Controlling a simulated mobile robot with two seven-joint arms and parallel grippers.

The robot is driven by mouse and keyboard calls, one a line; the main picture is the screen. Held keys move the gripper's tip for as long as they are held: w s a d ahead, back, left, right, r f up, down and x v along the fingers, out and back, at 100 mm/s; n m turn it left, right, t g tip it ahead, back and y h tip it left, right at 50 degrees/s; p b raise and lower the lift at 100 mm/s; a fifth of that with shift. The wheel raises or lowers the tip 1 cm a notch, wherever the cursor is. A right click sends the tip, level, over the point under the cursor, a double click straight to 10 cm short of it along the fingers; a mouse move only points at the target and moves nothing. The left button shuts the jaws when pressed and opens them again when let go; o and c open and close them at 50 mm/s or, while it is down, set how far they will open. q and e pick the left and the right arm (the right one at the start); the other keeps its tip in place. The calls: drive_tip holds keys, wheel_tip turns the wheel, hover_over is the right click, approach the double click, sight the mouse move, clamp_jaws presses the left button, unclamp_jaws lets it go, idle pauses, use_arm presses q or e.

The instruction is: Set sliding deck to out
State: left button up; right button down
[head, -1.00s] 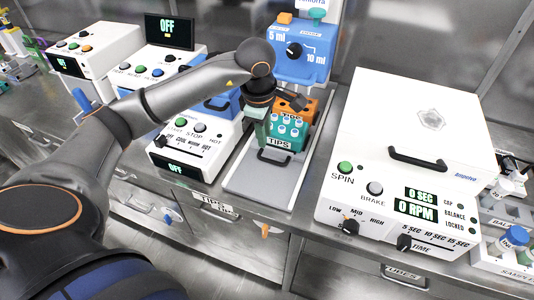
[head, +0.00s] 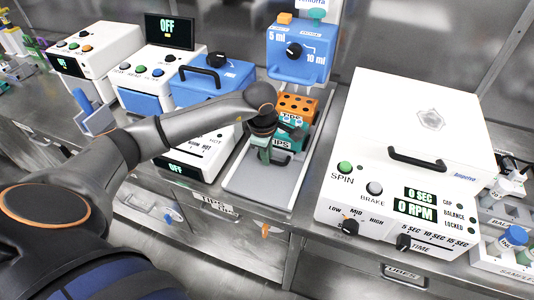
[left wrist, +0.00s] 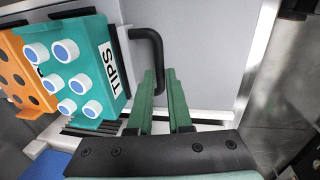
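The sliding deck (head: 245,183) is a flat grey plate on the bench, with a teal tip rack (head: 291,133) and an orange rack (head: 298,104) at its far part. My left gripper (head: 264,158) is low over the deck, in front of the teal rack. In the left wrist view its green fingers (left wrist: 160,72) are apart, with the near end of the handle showing in the gap between them. I cannot tell whether they touch it. My right gripper is not in view.
A white centrifuge (head: 410,130) stands to the right of the deck. A blue-lidded device (head: 210,82) stands to its left, and a blue pipette unit (head: 300,50) behind it. The bench's front edge and drawers lie in front.

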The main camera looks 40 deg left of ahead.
use_arm(q)
clamp_jaws()
idle(1.1)
